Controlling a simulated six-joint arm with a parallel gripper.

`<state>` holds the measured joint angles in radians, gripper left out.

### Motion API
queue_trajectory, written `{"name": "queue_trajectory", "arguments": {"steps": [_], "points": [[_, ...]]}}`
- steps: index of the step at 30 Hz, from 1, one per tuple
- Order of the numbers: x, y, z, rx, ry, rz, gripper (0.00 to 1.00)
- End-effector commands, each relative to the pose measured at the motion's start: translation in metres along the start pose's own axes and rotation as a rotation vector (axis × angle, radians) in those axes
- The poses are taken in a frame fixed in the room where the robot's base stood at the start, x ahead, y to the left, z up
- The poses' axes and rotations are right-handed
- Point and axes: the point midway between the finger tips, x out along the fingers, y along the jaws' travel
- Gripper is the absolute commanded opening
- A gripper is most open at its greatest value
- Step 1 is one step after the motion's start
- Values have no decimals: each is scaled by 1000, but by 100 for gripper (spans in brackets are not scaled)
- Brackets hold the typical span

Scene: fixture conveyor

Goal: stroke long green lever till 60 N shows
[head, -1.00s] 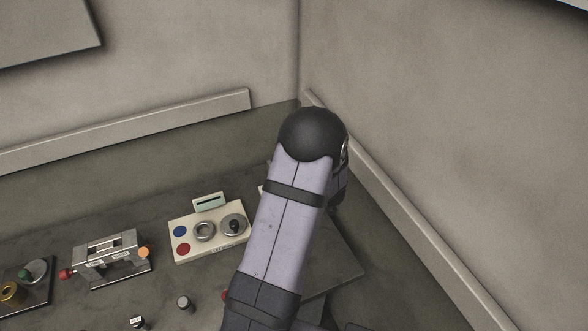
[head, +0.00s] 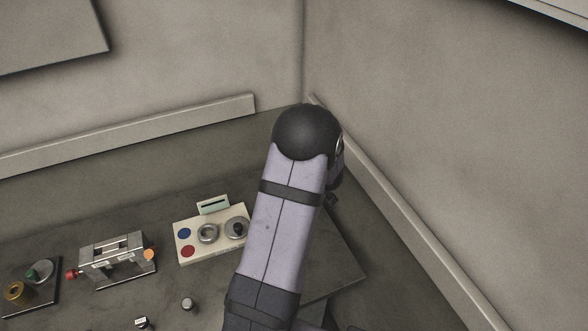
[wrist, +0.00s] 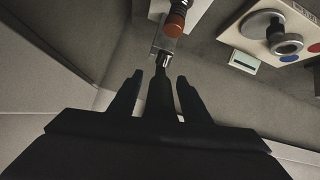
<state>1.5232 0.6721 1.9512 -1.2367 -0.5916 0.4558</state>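No long green lever can be made out for certain in either view. In the wrist view my gripper (wrist: 159,76) has its two dark fingers apart. A dark rod (wrist: 160,97) with a metallic tip lies between them, with gaps on both sides; I cannot tell what it belongs to. Just beyond the tip is a metal fixture (wrist: 158,42) with an orange-brown cylinder (wrist: 175,24). In the head view my arm hides the gripper. A small display (head: 214,204) stands behind a cream panel (head: 190,260); its reading is too small to make out.
The cream panel carries blue and red buttons and round metal knobs. Left of it are a metal fixture (head: 118,262) with red and orange ends, and a dark plate bearing a green knob (head: 32,273) and a yellow ring (head: 14,291). Small cylinders (head: 188,304) stand in front. Walls meet behind my arm.

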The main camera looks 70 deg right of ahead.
Motion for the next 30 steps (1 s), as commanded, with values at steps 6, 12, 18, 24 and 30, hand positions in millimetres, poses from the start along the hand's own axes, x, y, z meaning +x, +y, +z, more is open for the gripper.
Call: {"name": "queue_trajectory", "arguments": {"steps": [6, 12, 18, 24, 30], "points": [[0, 0, 0, 0, 0, -1, 43], [-6, 0, 0, 0, 1, 0, 43], [-27, 0, 0, 0, 2, 2, 43], [-52, 1, 1, 0, 1, 3, 43], [-69, 0, 0, 0, 1, 1, 43]]}}
